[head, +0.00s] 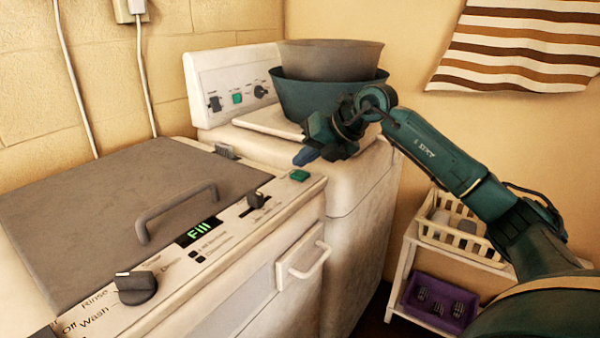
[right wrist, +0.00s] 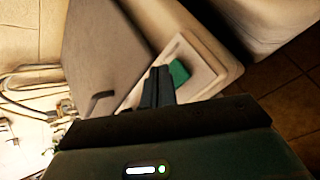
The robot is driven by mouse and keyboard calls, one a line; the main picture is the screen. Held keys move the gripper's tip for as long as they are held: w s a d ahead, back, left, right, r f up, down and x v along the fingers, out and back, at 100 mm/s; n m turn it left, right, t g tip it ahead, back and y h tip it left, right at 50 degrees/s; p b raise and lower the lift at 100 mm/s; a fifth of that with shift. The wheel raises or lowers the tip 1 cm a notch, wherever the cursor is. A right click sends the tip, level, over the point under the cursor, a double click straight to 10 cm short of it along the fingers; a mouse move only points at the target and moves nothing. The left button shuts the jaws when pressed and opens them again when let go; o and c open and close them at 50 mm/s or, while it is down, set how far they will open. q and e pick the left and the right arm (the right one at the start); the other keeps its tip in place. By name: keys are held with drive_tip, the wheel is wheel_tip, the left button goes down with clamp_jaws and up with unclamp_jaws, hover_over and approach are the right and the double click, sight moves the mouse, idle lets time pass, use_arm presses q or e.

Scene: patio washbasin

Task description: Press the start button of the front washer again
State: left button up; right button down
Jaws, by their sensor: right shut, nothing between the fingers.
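The front washer has a white control panel (head: 235,235) with a grey lid (head: 110,200) behind it. Its green start button (head: 299,175) is at the panel's far right corner. A lit display (head: 198,232) reads "Fill". My right gripper (head: 303,158) is shut and empty, its fingertips close above the green button in the head view. In the right wrist view the shut fingers (right wrist: 158,86) point at the panel corner, with the green button (right wrist: 179,72) just right of the tips. A gap seems to remain; contact cannot be told. My left gripper is not in view.
A second washer (head: 340,185) stands behind, with its own green button (head: 237,98) and stacked grey (head: 330,62) and green (head: 300,97) tubs on top. A shelf (head: 440,250) at right holds a cream basket (head: 460,232) and a purple crate (head: 437,303).

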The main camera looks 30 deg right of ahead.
sight(305, 174)
drive_tip(key=shift+r+p, duration=2.25)
drive_tip(key=shift+r, duration=0.35)
drive_tip(key=shift+f, duration=0.1)
